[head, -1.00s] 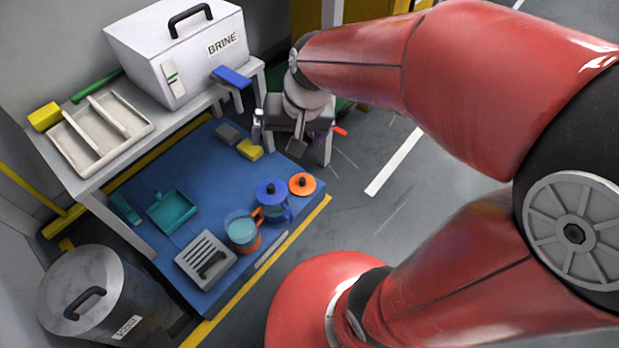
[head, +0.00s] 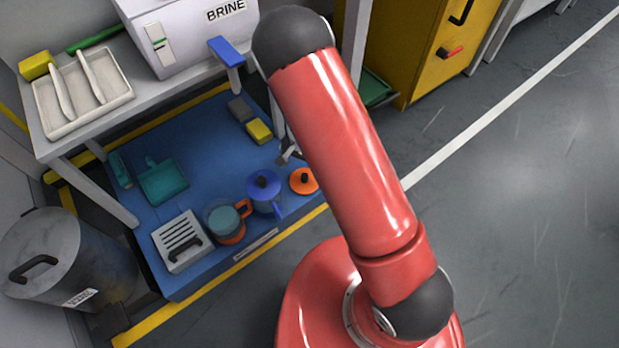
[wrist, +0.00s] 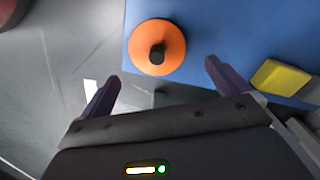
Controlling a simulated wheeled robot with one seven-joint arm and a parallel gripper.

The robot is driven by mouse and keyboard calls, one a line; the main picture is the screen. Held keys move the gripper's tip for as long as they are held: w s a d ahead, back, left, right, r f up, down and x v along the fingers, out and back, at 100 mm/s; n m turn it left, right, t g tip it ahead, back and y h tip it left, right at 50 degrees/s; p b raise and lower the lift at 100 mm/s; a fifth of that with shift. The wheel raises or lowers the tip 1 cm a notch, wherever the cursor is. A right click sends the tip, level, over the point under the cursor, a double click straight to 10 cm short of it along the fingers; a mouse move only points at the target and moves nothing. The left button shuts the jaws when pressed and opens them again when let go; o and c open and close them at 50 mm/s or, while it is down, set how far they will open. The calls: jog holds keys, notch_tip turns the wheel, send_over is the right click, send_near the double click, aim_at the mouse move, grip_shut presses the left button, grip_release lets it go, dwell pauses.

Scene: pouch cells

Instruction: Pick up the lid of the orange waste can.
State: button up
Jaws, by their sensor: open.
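The orange lid (head: 303,181), a disc with a black knob, lies on the blue mat near its front right edge. In the wrist view the lid (wrist: 140,47) is just beyond and between my open fingers, nearer the left one. My gripper (wrist: 162,72) is empty and apart from the lid. In the head view my gripper (head: 288,152) is mostly hidden behind my arm, just behind the lid. An orange can (head: 232,238) with an orange handle and teal contents stands open on the mat, left of the lid.
A yellow block (head: 259,131) lies farther back. A slotted grey box (head: 182,242) and teal dustpan (head: 163,181) are left. The table stands over the mat's back.

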aim_at(305, 175)
jog(key=f, duration=0.2)
jog(key=f+b, duration=0.1)
jog(key=f, duration=0.3)
jog(key=shift+s+d+f+b, duration=0.1)
jog(key=shift+s+f+b, duration=0.15)
jog(key=shift+f+b, duration=0.1)
jog(key=c, duration=0.8)
jog(key=shift+r, duration=0.15)
